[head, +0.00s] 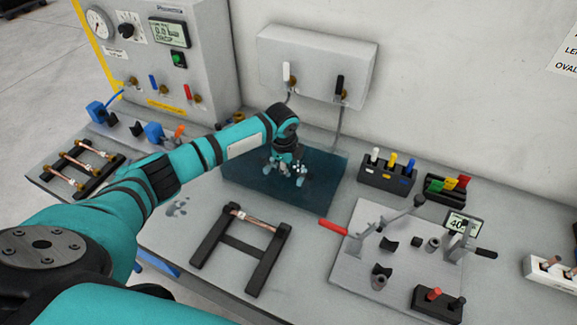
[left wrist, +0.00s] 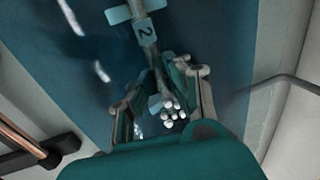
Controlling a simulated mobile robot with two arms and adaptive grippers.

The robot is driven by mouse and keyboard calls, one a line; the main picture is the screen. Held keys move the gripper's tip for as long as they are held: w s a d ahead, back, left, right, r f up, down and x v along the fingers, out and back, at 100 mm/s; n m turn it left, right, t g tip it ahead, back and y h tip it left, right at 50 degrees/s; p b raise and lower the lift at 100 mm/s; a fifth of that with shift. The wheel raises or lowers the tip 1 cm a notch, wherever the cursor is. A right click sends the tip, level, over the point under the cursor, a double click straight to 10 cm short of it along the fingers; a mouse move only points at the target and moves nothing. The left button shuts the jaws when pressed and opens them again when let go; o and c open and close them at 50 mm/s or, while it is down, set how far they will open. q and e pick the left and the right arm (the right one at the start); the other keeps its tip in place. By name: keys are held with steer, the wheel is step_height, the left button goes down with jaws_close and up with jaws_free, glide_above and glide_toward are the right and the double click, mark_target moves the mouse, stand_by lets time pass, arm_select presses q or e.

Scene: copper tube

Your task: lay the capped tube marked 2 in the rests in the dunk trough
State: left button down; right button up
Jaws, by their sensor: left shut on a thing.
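The dunk trough (head: 245,190) holds dark blue water at the back of the bench. My left gripper (head: 286,180) reaches down over it, shut on the tube marked 2 (left wrist: 147,38). The left wrist view shows the tube's pale tag with a 2 and my left fingers (left wrist: 158,82) around the tube. Small white round spots like bubbles (left wrist: 171,110) cluster by the fingers. A pale blue piece (left wrist: 120,15) lies by the tag; I cannot tell if it is a rest. The tube's ends and its contact with the rests are unclear. My right gripper is out of view.
A black stand with a copper tube (head: 252,220) stands in front of the trough. A rack (head: 100,183) with several copper tubes is at left. A grey valve box (head: 315,65) is behind. A bending plate (head: 345,270) and coloured-handled tools (head: 388,178) are at right.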

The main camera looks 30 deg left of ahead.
arm_select(q)
steer(key=shift+f, duration=0.2)
steer(key=c, duration=1.2)
jaws_free()
steer(key=shift+r, duration=0.2)
steer(key=r, duration=0.3)
steer(key=s+r, duration=0.1)
steer(key=r, duration=0.3)
steer(key=s+r, duration=0.1)
steer(key=r, duration=0.3)
steer(key=shift+s+d+r, duration=0.1)
steer(key=shift+s+r, duration=0.05)
steer(key=shift+r, duration=0.05)
steer(key=shift+s+f, duration=0.1)
